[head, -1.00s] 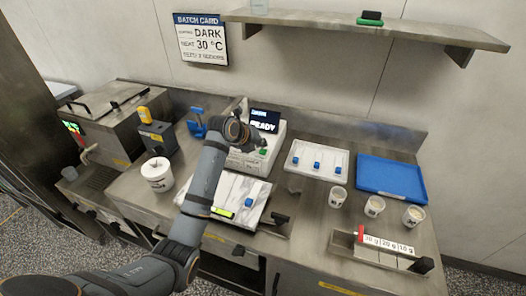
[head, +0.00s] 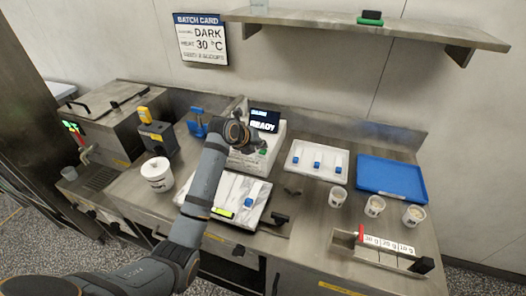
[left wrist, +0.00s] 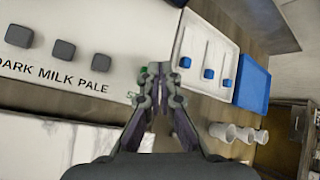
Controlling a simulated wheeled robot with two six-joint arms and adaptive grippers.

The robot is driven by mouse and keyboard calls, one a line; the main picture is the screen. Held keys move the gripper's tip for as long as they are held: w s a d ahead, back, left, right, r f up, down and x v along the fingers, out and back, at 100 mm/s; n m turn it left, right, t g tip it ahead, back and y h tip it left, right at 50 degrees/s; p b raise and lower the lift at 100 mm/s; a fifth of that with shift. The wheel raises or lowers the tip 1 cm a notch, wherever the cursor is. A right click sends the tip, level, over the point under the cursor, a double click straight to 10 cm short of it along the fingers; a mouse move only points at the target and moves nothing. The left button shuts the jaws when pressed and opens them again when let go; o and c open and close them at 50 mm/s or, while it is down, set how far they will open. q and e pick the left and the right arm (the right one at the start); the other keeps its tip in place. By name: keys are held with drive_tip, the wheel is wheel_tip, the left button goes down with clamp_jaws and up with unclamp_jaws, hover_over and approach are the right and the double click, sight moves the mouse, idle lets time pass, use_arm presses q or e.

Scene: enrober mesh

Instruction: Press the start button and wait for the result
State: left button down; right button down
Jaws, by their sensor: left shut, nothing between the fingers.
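The white machine (head: 252,162) stands at the back of the counter, with a dark screen (head: 264,121) that reads READY. A small green button (head: 263,152) is on its front. In the left wrist view the green button (left wrist: 143,72) is partly hidden behind my fingers, near their tips. Grey buttons (left wrist: 62,50) over the words DARK, MILK, PALE show there too. My left gripper (head: 262,144) is shut and empty, just in front of the machine by the green button; it also shows in the left wrist view (left wrist: 160,70). I cannot tell whether it touches the button. My right gripper is out of view.
A marble slab (head: 226,188) lies in front of the machine. To the right are a white tray (head: 300,167) with blue-ended pieces, a blue tray (head: 392,179) and small cups (head: 374,206). A white tub (head: 157,174) stands left. A batch card (head: 201,38) hangs on the wall.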

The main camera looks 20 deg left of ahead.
sight(261, 152)
use_arm(q)
drive_tip(key=shift+f, duration=0.5)
idle(0.6)
drive_tip(key=shift+r, duration=0.15)
drive_tip(key=shift+r+p, duration=0.7)
drive_tip(key=shift+r, duration=0.05)
drive_tip(key=shift+r, duration=0.1)
wheel_tip(261, 152, up, 5)
drive_tip(key=p, duration=0.4)
drive_tip(key=shift+p, duration=0.3)
idle(0.4)
